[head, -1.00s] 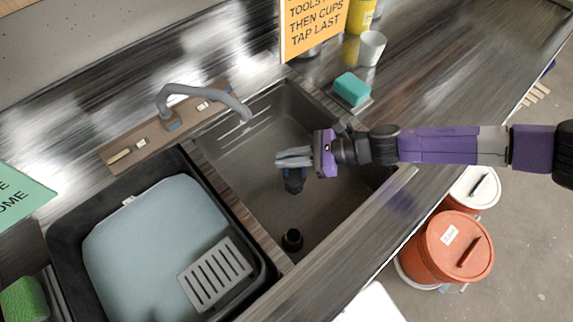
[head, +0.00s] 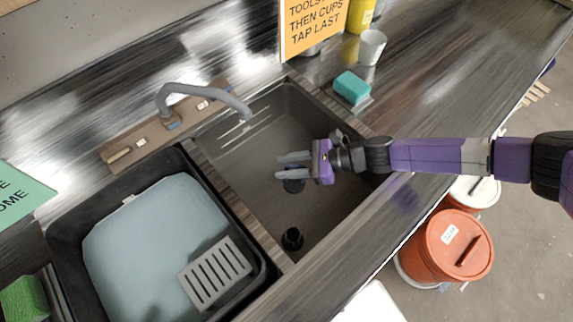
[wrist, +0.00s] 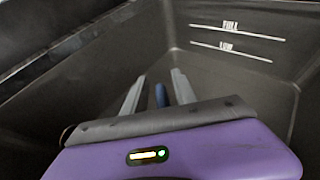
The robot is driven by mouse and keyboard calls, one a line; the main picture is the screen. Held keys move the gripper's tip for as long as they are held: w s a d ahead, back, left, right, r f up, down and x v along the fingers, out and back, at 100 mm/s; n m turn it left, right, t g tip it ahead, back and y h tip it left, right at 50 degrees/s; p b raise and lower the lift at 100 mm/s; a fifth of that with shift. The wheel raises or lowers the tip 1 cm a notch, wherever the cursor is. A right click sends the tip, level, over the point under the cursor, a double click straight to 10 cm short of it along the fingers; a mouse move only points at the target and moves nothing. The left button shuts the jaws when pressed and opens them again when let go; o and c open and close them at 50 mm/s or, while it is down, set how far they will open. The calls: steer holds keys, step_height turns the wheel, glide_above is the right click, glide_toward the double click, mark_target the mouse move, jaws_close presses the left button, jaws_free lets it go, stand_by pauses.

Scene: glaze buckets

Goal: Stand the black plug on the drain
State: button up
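The black plug (head: 292,239) looks like a short dark cylinder standing on the basin floor near the front wall. A dark round patch with a bluish edge (head: 293,185), which may be the drain, lies on the basin floor and is partly covered by my gripper (head: 278,166). My gripper is over the basin, its fingers spread and pointing left, apart from the plug. In the wrist view the fingers (wrist: 155,92) have a gap, with a narrow blue thing (wrist: 160,96) showing between them. I cannot tell whether they touch it. The plug does not show there.
A black tub (head: 70,262) with a grey grate (head: 214,273) fills the left bay. The tap (head: 205,92) reaches over the basin's back-left edge. A teal sponge (head: 352,87) and white cup (head: 371,47) stand behind right. Orange bucket (head: 459,246) is on the floor.

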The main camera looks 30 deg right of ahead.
steer(key=shift+r, duration=0.15)
steer(key=shift+s+d, duration=0.15)
steer(key=shift+d, duration=0.2)
steer(key=b+v, duration=0.1)
steer(key=v, duration=0.5)
steer(key=shift+s+d+r, duration=0.2)
steer(key=shift+s+d, duration=0.05)
